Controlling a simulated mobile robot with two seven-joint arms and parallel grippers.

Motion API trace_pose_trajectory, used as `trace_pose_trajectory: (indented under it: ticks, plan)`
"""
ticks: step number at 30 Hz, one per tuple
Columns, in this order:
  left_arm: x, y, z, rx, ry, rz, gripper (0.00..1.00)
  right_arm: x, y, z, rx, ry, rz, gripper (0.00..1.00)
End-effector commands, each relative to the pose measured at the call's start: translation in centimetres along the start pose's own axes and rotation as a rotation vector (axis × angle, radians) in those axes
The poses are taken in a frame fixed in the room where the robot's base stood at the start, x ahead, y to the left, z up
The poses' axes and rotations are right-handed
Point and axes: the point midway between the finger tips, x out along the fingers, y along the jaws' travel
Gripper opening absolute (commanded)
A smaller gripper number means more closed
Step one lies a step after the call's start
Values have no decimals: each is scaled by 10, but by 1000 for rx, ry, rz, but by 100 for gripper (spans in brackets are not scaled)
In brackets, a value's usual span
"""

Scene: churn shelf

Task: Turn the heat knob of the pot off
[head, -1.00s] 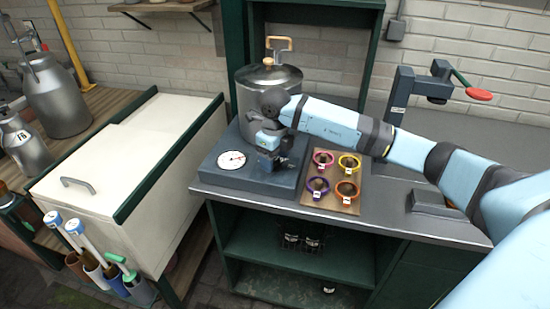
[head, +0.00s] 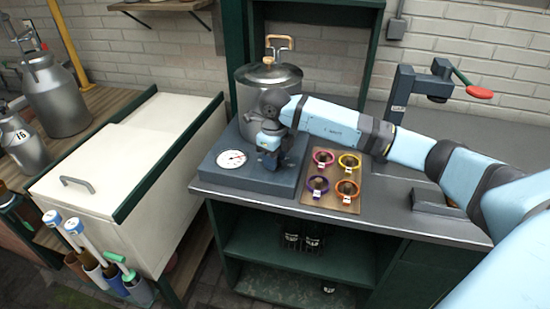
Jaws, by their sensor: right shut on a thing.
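A steel pot (head: 252,98) with a lid and a wooden-grip handle stands on a dark blue-grey heating base (head: 225,180) on the counter. A white round dial (head: 232,158) with a red needle is on the left of the base's top. My right gripper (head: 270,163) comes in from the right in front of the pot and points down at the base, right of the dial. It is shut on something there. The heat knob is not clearly visible; the gripper and wrist cover that spot. My left gripper is not in view.
A wooden board (head: 347,202) with several coloured rings lies right of the base. A white chest (head: 120,170) stands to the left, with milk cans (head: 55,95) beyond it.

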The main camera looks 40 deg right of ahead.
Motion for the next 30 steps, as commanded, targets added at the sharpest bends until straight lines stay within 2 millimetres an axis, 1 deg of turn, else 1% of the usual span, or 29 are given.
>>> trace_pose_trajectory:
  ticks: [8,17,25,30]
  plan:
    - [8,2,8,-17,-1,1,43,2,-1,0,-203,-1,-3,17]
    - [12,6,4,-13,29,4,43,2,-1,0,-490,-2,-2,17]
    - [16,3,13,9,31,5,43,1,0,1,-746,-3,-3,17]
    - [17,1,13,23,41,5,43,1,-1,1,-907,-3,-3,17]
